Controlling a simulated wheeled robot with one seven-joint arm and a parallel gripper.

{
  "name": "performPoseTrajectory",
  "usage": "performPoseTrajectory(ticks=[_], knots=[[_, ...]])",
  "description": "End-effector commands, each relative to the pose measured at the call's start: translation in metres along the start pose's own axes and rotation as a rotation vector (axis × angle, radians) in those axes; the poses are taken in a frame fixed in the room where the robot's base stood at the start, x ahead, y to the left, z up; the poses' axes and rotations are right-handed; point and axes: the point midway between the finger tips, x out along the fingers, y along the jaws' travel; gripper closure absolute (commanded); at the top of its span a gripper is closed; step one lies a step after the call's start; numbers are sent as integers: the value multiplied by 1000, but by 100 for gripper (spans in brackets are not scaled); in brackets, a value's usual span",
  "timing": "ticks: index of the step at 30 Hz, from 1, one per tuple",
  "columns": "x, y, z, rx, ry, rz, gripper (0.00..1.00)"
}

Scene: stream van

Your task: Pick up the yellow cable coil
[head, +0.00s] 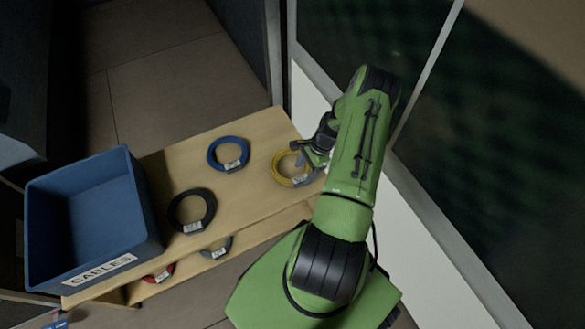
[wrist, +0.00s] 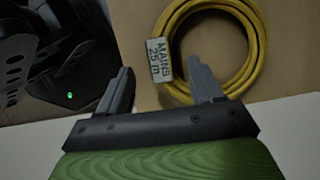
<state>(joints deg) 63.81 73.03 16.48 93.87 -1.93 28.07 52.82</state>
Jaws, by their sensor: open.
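The yellow cable coil (head: 276,168) lies flat at the right end of the wooden shelf top. In the wrist view the yellow coil (wrist: 259,50) carries a white label reading "MAINS 25 m" (wrist: 160,60). My gripper (wrist: 163,85) is open, with nothing held. One finger appears over the coil's hollow and the other outside its ring, with the labelled side between them in the picture. I cannot tell the height of the fingertips above the shelf. In the head view my gripper (head: 312,152) is at the coil's right side and partly hidden by my arm.
A blue coil (head: 213,163) and a black coil (head: 174,212) lie on the shelf top (head: 245,205). A blue bin labelled CABLES (head: 45,235) stands at the left. A red coil (head: 168,272) and a dark coil (head: 229,246) are lower down. A wall panel (head: 430,240) is close on the right.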

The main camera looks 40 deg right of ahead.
Motion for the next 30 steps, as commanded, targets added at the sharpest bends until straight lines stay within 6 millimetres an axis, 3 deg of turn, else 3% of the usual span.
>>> performPoseTrajectory(ticks=[1,4,11,23,30], knots=[[16,0,-2,0,-3,3,34],[33,0,-2,0,-2,3,34],[34,0,-1,0,-1,1,36],[33,0,-1,0,-1,1,97],[33,-1,0,-1,-1,0,100]])
